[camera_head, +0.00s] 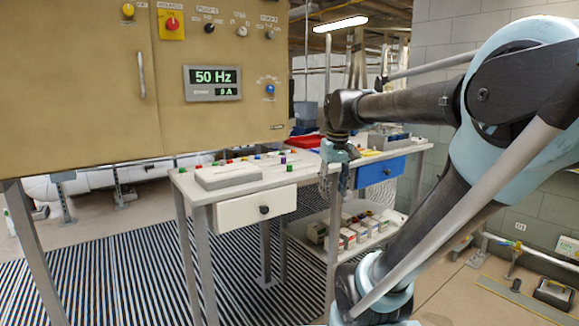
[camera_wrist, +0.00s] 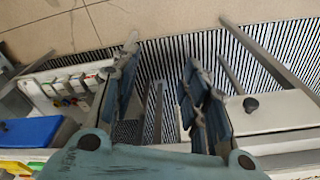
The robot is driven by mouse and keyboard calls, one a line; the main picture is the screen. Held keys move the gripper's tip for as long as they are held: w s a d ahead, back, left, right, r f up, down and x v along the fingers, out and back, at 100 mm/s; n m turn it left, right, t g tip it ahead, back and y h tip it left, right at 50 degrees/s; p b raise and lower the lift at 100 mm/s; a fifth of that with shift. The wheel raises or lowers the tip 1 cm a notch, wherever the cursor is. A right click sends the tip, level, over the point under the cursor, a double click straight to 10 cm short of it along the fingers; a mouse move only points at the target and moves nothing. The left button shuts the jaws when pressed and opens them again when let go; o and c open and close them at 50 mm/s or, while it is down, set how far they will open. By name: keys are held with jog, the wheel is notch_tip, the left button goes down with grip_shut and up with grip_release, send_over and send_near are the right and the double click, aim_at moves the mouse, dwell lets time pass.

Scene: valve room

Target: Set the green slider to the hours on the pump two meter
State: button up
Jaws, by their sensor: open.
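My gripper (camera_head: 338,178) hangs in front of the workbench between its white and blue drawers. In the wrist view its fingers (camera_wrist: 160,62) are apart with nothing held between them; striped floor matting and bench legs show beyond. A grey slab (camera_head: 226,176) lies on the left of the bench top, with several small coloured pieces around it. Some look green, but I cannot tell whether any is the green slider. The tan cabinet (camera_head: 100,95) has small pump labels at its top edge, which is cut off. I cannot make out an hours meter for pump two.
The workbench has a white drawer (camera_head: 257,205) and a blue drawer (camera_head: 380,172), both looking shut. Several small boxes (camera_head: 348,237) stand on the lower shelf. A red tray (camera_head: 305,142) lies at the back. Striped matting (camera_head: 120,270) is clear at left.

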jog(key=w+a+r+n, duration=0.2)
jog(key=w+a+r, duration=0.3)
jog(key=w+r, duration=0.6)
notch_tip(320, 180, up, 7)
jog(key=n+g, duration=0.1)
send_over(289, 168)
jog(key=w, duration=0.1)
notch_tip(289, 168, down, 17)
jog(key=shift+w+d+r, duration=0.1)
jog(key=shift+w+r, duration=0.05)
jog(key=shift+r, duration=0.05)
grip_shut()
